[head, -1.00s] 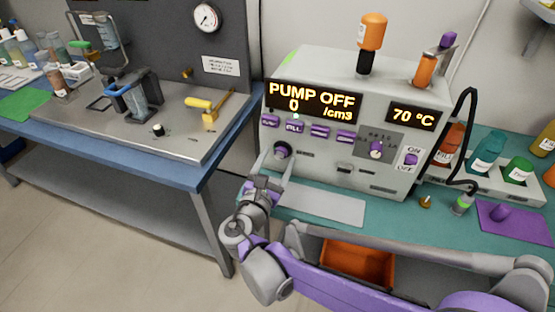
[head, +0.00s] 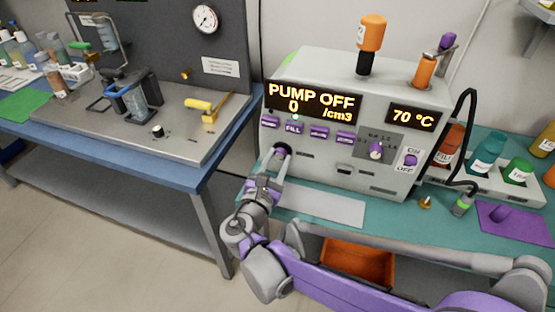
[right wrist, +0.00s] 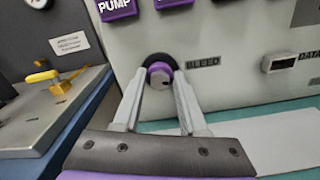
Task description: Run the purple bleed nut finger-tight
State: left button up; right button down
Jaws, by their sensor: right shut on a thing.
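The purple bleed nut (right wrist: 160,74) sits in a dark round collar on the lower left front of the grey particle classifier (head: 345,120), beside the BLEED label. In the head view the nut (head: 281,150) is partly covered by my fingers. My right gripper (right wrist: 160,82) has one finger on each side of the nut and is shut on it. In the head view this gripper (head: 280,156) reaches up to the panel from below. My left gripper is not in view.
Purple buttons (head: 294,127) sit just above the nut. A light grey plate (head: 325,207) lies on the teal bench below, with an orange bin (head: 358,262) under the bench. A blue-edged table (head: 190,160) with a yellow-handled valve (head: 208,106) stands at left.

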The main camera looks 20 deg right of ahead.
jog(key=m+p, duration=0.1)
jog(key=m, duration=0.2)
jog(key=m+p, duration=0.1)
jog(key=m, duration=0.2)
jog(key=shift+m, duration=0.4)
jog(key=m+p, duration=0.1)
jog(key=m, duration=0.3)
jog(key=shift+f+p, duration=0.1)
jog(key=shift+p, duration=0.2)
jog(key=shift+f+m+p, duration=0.1)
jog(key=shift+m+p, duration=0.25)
jog(key=shift+m, duration=1.45)
jog(key=shift+s, duration=0.1)
jog(key=shift+c, duration=2.2)
grip_release()
